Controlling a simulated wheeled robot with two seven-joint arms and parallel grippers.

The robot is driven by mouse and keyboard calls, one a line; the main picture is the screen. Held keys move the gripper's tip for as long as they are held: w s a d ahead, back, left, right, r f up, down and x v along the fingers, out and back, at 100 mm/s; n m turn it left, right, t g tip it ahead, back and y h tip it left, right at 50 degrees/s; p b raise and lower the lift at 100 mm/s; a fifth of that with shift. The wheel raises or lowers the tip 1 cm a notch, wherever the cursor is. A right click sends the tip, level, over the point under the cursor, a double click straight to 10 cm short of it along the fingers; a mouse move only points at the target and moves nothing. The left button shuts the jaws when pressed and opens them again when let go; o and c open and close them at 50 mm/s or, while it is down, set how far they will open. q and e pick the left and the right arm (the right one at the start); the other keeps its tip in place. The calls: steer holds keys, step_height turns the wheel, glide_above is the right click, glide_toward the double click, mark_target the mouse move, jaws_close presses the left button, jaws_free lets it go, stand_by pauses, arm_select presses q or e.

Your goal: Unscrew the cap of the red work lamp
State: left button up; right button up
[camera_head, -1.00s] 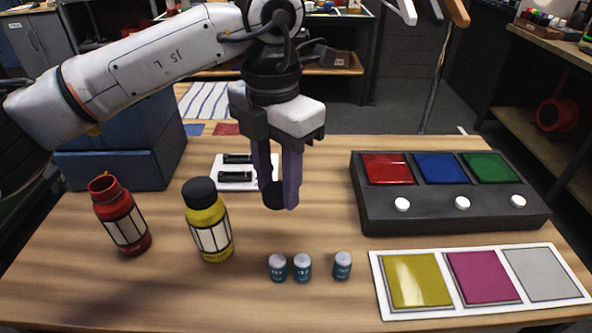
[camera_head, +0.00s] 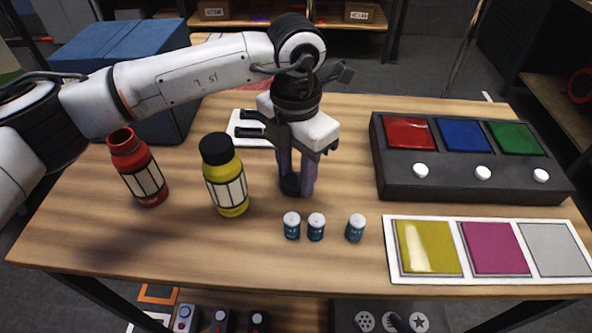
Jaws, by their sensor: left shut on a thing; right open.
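The red work lamp (camera_head: 142,178) stands upright at the left of the table, its top open and without a cap. My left gripper (camera_head: 297,188) points down near the table's middle, right of the yellow lamp. It is shut on a black cap (camera_head: 290,184), which is low, at or just above the tabletop; I cannot tell whether it touches. The yellow lamp (camera_head: 227,190) stands upright with its black cap on. My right gripper is not in view.
Several small batteries (camera_head: 316,228) stand in front of my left gripper. A white holder (camera_head: 246,130) lies behind it. A dark button box (camera_head: 470,180) and a card of colour panels (camera_head: 468,276) fill the right side. A blue box (camera_head: 125,75) stands at the back left.

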arm_select(q)
steer(key=o, duration=0.8)
steer(key=shift+f, duration=0.1)
steer(key=o, duration=0.4)
steer(key=shift+c, duration=0.2)
